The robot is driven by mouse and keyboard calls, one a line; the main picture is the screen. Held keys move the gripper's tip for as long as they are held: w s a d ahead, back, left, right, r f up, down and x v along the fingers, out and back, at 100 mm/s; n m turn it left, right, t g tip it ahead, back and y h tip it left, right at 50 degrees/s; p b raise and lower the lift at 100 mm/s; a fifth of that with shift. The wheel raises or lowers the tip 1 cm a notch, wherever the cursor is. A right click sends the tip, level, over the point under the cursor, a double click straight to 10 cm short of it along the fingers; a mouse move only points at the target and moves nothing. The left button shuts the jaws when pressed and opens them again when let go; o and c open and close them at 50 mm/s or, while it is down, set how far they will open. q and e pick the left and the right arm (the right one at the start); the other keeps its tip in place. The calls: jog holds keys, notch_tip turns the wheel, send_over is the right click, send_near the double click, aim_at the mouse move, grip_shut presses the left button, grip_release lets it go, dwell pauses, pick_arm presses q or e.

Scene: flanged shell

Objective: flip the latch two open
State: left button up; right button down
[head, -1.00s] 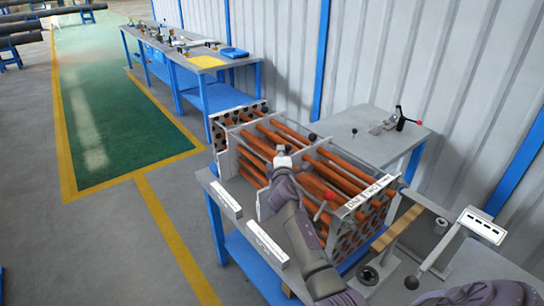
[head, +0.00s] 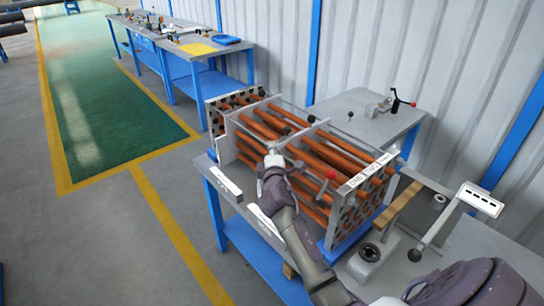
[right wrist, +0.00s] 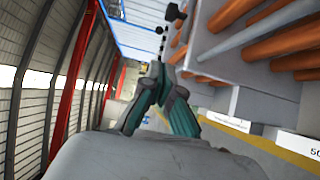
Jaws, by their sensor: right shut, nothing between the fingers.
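I cannot tell which part is latch two. A lever with a red knob (head: 331,174) shows at the near right end of the tube bundle (head: 318,129). Another red-knobbed clamp (head: 395,102) stands on the far grey bench. A lever with a black knob (head: 414,254) lies at the lower right. My right gripper (head: 273,158) is at the near side of the bundle, left of its red knob. In the right wrist view my right gripper (right wrist: 163,75) is shut and empty, beside the grey frame. My left gripper is not in view.
The bundle's orange tubes sit between end plates on a blue-legged bench (head: 217,207). White label strips (head: 226,183) lie along its front edge. The floor at left is clear.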

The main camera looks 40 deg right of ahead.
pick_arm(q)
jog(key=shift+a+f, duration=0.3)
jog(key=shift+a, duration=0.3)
pick_arm(e)
jog(key=shift+a+v, duration=0.25)
jog(key=shift+v, duration=1.3)
jog(key=shift+w, duration=0.15)
